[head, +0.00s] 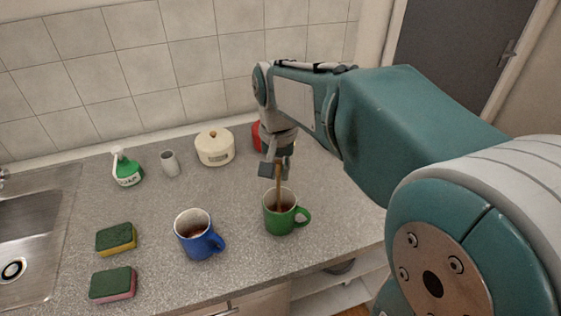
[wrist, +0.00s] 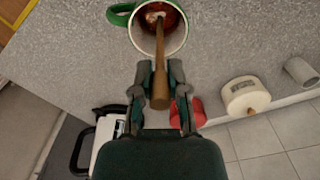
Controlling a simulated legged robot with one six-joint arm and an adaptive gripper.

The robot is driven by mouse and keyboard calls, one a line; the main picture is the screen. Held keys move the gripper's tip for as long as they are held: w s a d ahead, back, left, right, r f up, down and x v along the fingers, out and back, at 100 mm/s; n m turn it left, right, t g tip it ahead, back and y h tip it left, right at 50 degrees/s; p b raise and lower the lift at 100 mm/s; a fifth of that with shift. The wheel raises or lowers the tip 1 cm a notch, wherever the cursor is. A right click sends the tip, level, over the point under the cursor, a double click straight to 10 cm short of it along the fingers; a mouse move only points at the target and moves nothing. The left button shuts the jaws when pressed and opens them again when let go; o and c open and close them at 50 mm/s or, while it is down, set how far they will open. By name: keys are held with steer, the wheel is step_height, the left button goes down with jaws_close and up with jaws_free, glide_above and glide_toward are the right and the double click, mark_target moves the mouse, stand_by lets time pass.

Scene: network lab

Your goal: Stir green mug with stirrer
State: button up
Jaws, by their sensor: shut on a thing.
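The green mug (head: 281,219) stands upright near the counter's front right, with its handle to the right. The brown wooden stirrer (head: 278,185) stands nearly upright, and its lower end is inside the mug. My gripper (head: 277,167) is above the mug and shut on the stirrer's upper part. In the wrist view the stirrer (wrist: 160,84) runs from between my fingers (wrist: 160,95) into the green mug (wrist: 153,52), which has reddish-brown contents. The stirrer's tip is not clear inside the mug.
A blue mug (head: 197,238) stands left of the green mug. Two sponges (head: 116,239) lie farther left near the sink (head: 25,247). A soap bottle (head: 127,169), grey cup (head: 170,164), cream pot (head: 214,148) and red object (head: 257,136) stand along the wall.

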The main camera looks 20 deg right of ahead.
steer(key=shift+a+f, duration=0.2)
steer(key=shift+f, duration=0.45)
steer(key=shift+d+f, duration=0.2)
steer(key=shift+f, duration=0.3)
steer(key=shift+d+f, duration=0.2)
steer(key=shift+f, duration=0.25)
steer(key=shift+a, duration=0.35)
